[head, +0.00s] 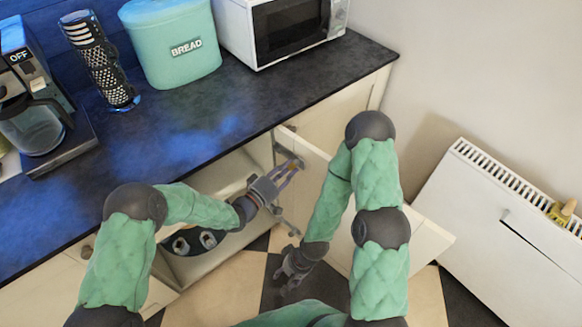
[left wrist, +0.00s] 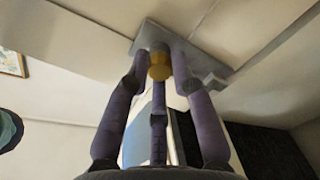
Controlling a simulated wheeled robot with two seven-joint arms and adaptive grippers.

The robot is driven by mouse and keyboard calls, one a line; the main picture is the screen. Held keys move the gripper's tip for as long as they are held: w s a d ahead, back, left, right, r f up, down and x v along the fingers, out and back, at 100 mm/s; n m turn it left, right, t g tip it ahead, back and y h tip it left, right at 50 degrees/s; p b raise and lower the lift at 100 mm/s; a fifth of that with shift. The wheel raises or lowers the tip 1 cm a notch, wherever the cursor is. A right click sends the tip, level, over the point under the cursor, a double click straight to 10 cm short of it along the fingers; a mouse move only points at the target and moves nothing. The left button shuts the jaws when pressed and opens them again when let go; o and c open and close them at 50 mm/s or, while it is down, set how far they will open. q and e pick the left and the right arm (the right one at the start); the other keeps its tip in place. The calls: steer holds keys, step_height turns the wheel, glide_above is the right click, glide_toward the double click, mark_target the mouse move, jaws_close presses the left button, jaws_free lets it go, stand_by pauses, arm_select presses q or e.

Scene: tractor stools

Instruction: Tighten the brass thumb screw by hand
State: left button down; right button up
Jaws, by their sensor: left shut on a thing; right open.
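The brass thumb screw (left wrist: 159,68) is a small round yellow knob on a grey bracket (left wrist: 205,62) in the left wrist view. My left gripper (head: 290,173) is at the open cabinet door in the head view. Its purple fingers are shut on the screw, with fingertips around the knob near the bracket. In the head view the fingers mostly hide the screw. My right gripper (head: 291,264) is open and empty, low over the floor, apart from the screw.
The open cabinet door (head: 428,232) stands beside my arms. Cups (head: 208,239) sit inside the cabinet. The dark countertop (head: 200,140) holds a coffee maker (head: 32,115), bread bin (head: 172,48) and microwave (head: 290,30). A white radiator (head: 490,215) stands at right.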

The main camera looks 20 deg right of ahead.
mark_target(289, 168)
arm_select(q)
steer(key=shift+f, duration=0.1)
steer(key=shift+m+b, duration=0.95)
steer(key=shift+m, duration=1.25)
steer(key=c, duration=1.4)
jaws_free()
steer(key=shift+a, duration=0.15)
steer(key=shift+v, duration=1.4)
